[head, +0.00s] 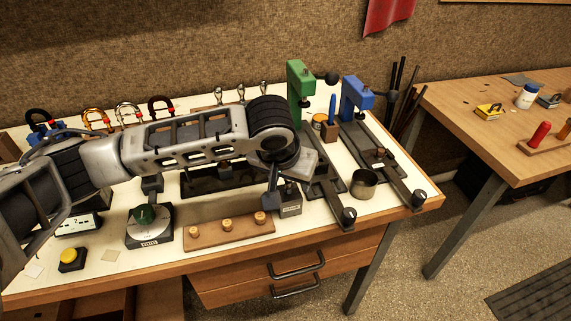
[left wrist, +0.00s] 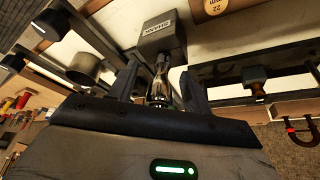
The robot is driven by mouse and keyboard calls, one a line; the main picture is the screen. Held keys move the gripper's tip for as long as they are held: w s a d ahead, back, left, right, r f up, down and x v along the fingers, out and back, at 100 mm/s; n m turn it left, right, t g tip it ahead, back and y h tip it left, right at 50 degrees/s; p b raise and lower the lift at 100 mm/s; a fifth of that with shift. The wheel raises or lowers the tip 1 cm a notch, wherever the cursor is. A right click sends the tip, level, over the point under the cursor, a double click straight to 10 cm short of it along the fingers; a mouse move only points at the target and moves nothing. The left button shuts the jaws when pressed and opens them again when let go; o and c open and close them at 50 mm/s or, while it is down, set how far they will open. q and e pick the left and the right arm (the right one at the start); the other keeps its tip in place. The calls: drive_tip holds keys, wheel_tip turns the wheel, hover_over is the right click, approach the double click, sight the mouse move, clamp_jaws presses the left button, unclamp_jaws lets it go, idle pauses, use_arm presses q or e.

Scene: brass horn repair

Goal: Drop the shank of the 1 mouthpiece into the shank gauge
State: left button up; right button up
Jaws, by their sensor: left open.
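The shank gauge (head: 290,209) is a small dark block with a pale label, near the front right of the bench. It shows upside down in the left wrist view (left wrist: 161,36), marked SHANK. A silver mouthpiece (left wrist: 160,82) has its narrow end at the gauge block and appears seated in it; the exact depth is hidden. My left gripper (head: 281,184) is just above the gauge, with fingers apart on either side of the mouthpiece and gaps visible. My right gripper is not in view.
A wooden strip (head: 228,231) with several round pegs lies left of the gauge. A green clamp (head: 300,90), a blue clamp (head: 356,98) and a metal cup (head: 364,184) stand to the right. A round dial device (head: 150,236) stands at front left.

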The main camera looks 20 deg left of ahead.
use_arm(q)
drive_tip(key=shift+v, duration=0.95)
drive_tip(key=v, duration=1.4)
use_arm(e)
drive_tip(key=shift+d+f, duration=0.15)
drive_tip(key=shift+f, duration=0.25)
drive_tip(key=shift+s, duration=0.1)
use_arm(q)
drive_tip(key=s+d+f+m+h, duration=0.1)
drive_tip(key=s+d+f+h, duration=0.15)
drive_tip(key=f, duration=0.45)
drive_tip(key=s+d+f+m+h, duration=0.1)
drive_tip(key=s+d+f, duration=0.2)
drive_tip(key=f, duration=0.3)
drive_tip(key=s+a+f+n+g+y, duration=0.1)
drive_tip(key=s+a+f+y, duration=0.3)
drive_tip(key=s+a+f, duration=0.85)
drive_tip(key=w+d+f+t+h, duration=0.2)
drive_tip(key=w+d+f+t, duration=0.3)
drive_tip(key=f, duration=0.3)
drive_tip(key=shift+w+d+f+m+t+h, duration=0.3)
drive_tip(key=shift+d+f+t+h, duration=0.1)
drive_tip(key=shift+t, duration=0.3)
